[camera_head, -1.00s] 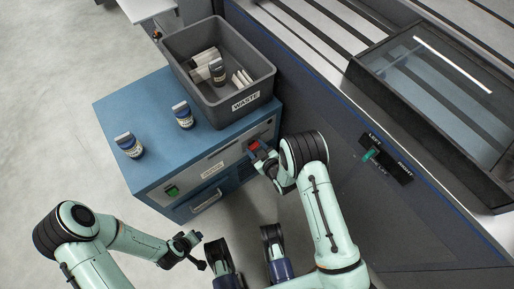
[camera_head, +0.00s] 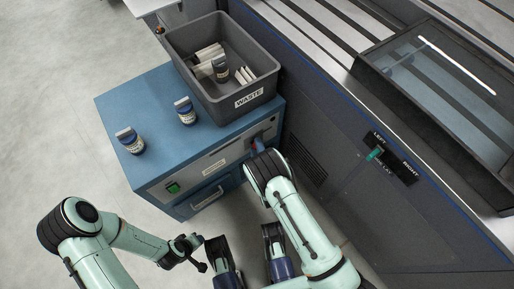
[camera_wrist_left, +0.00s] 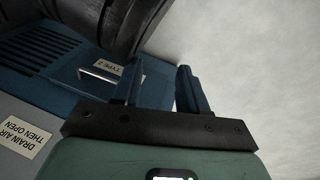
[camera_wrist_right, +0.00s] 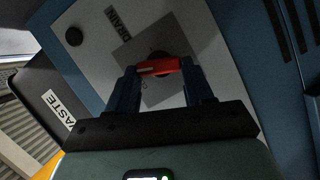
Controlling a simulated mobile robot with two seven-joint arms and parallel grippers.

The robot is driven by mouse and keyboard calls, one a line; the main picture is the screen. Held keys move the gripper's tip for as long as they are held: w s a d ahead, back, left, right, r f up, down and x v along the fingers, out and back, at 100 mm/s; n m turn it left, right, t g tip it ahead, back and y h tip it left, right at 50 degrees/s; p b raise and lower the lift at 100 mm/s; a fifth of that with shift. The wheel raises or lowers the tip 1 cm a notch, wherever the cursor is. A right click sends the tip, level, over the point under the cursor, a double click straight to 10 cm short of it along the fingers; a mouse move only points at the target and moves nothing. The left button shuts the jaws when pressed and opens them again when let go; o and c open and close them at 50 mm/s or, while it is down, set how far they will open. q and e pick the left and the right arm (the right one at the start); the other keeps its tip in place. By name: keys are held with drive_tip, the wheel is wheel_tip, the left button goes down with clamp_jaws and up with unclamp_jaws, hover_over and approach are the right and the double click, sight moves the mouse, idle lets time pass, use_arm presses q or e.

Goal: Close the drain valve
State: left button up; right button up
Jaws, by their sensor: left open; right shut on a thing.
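The drain valve's red handle (camera_wrist_right: 158,67) shows in the right wrist view on a grey plate beside a DRAIN label (camera_wrist_right: 122,22). My right gripper (camera_wrist_right: 161,76) is shut on this handle, which lies across between its two fingers. In the head view the right gripper (camera_head: 257,145) is at the right end of the blue cabinet's (camera_head: 112,102) front, and my own arm hides most of the handle. My left gripper (camera_head: 200,253) is open and empty in front of the cabinet; its spread fingers show in the left wrist view (camera_wrist_left: 159,80).
A grey WASTE bin (camera_head: 212,100) with cartons and a jar stands on the cabinet. A drawer (camera_head: 207,198) and green switch (camera_head: 173,187) are on the front. A dark machine (camera_head: 330,130) bounds the right side.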

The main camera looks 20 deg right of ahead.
use_arm(q)
drive_tip(key=shift+s+a+f+g+b, duration=0.15)
drive_tip(key=shift+s+f+g+b, duration=0.4)
drive_tip(key=shift+s+f, duration=0.65)
use_arm(e)
drive_tip(key=shift+f+n+t+h, duration=0.2)
drive_tip(key=shift+n+t, duration=0.2)
drive_tip(key=shift+n, duration=0.5)
drive_tip(key=shift+f+n+t+h, duration=0.2)
drive_tip(key=shift+n+t, duration=0.2)
drive_tip(key=shift+n, duration=0.5)
use_arm(q)
drive_tip(key=shift+s, duration=0.1)
use_arm(e)
drive_tip(key=shift+r, duration=0.1)
drive_tip(key=o, duration=1)
drive_tip(key=shift+o, duration=0.2)
